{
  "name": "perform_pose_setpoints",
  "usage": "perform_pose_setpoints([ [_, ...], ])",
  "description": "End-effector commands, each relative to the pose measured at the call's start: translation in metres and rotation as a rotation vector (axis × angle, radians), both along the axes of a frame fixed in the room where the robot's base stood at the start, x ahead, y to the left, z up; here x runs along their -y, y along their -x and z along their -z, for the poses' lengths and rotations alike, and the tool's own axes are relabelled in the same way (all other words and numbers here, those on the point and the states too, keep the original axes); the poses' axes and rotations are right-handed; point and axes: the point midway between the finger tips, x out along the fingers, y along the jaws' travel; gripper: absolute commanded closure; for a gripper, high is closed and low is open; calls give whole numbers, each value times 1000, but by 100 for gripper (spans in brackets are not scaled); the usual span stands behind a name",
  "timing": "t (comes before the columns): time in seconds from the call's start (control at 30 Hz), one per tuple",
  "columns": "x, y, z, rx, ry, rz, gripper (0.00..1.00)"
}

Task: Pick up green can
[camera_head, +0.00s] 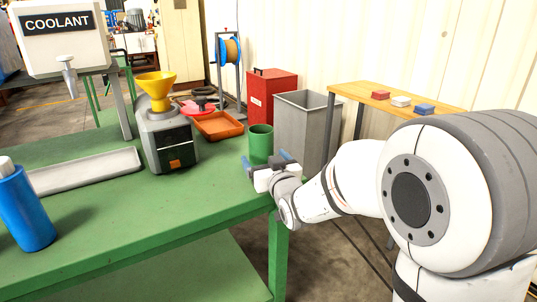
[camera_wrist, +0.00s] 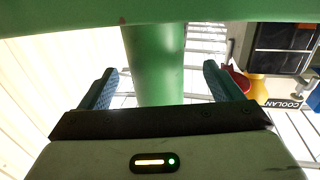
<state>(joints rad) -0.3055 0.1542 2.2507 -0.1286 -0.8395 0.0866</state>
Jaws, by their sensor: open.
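The green can (camera_head: 261,142) stands upright near the right corner of the green table (camera_head: 140,220), with a dark opening at its top. My gripper (camera_head: 270,162) is low in front of the can and hides its lower part in the head view. In the wrist view the can (camera_wrist: 154,55) fills the middle, between the two blue-padded fingers of my gripper (camera_wrist: 160,75). The fingers are open, with a visible gap on each side of the can. The can does not appear to be gripped.
On the table are a grey machine with a yellow funnel (camera_head: 155,84), an orange tray (camera_head: 219,125), a light flat tray (camera_head: 85,171) and a blue bottle (camera_head: 24,208). A grey bin (camera_head: 305,130) and red cabinet (camera_head: 272,95) stand behind. The table's front middle is clear.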

Motion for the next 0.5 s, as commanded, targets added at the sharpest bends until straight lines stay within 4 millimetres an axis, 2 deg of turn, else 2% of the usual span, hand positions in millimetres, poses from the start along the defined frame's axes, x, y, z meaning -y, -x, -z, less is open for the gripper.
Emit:
perform_pose_setpoints([
  [0.3,-12,-42,-2,-1,0,2,14],
  [0.5,-14,-48,-2,-2,1,3,14],
])
